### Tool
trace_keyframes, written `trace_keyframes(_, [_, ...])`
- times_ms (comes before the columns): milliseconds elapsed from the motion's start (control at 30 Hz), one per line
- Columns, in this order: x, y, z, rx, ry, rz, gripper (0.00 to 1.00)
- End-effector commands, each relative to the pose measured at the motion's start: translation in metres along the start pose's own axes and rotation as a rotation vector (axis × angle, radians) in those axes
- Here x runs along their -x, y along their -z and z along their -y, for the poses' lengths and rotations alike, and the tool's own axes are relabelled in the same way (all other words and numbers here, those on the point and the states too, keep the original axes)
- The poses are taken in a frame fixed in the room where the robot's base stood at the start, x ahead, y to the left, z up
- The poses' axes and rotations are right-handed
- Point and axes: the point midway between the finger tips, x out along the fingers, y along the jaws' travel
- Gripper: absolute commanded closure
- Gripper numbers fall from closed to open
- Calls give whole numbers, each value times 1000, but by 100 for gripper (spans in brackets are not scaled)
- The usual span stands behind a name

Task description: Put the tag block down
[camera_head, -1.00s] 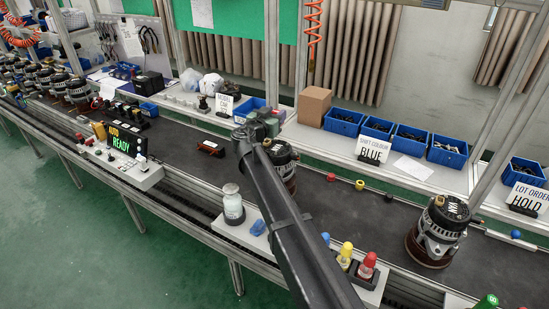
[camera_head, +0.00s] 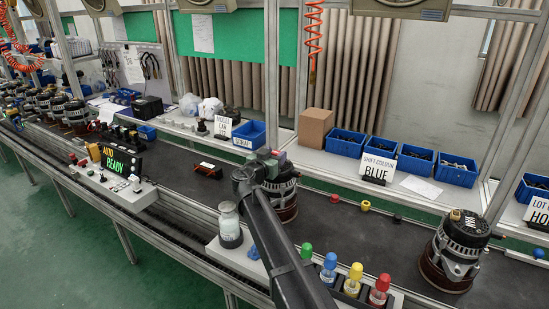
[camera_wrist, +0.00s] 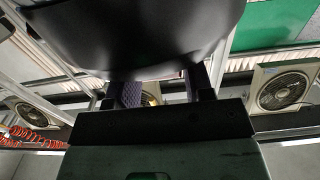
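A small dark block with red and a pale label (camera_head: 208,168) lies on the dark belt left of my gripper, clear of it. It may be the tag block; I cannot read its label. My gripper (camera_head: 266,165) is at the end of my dark arm, in front of an alternator (camera_head: 283,195) on the belt. Its fingertips are not clear there. In the wrist view two dark fingers (camera_wrist: 162,92) stand apart, with background showing between them. A large dark rounded shape hides their upper part, so I cannot tell whether they hold anything.
A white bottle (camera_head: 230,222) and several coloured-cap bottles (camera_head: 353,280) stand along the belt's front side. Another alternator (camera_head: 455,245) stands on the right. The lit READY box (camera_head: 122,160) is at left. Blue bins (camera_head: 346,143) and a cardboard box (camera_head: 316,128) line the back shelf.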

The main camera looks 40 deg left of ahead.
Motion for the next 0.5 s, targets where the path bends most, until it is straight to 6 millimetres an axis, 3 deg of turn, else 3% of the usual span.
trace_keyframes(133, [0,0,0,0,0,0,33])
trace_keyframes(433, [0,6,0,0,0,0,33])
trace_keyframes(500, [8,4,0,0,1,0,33])
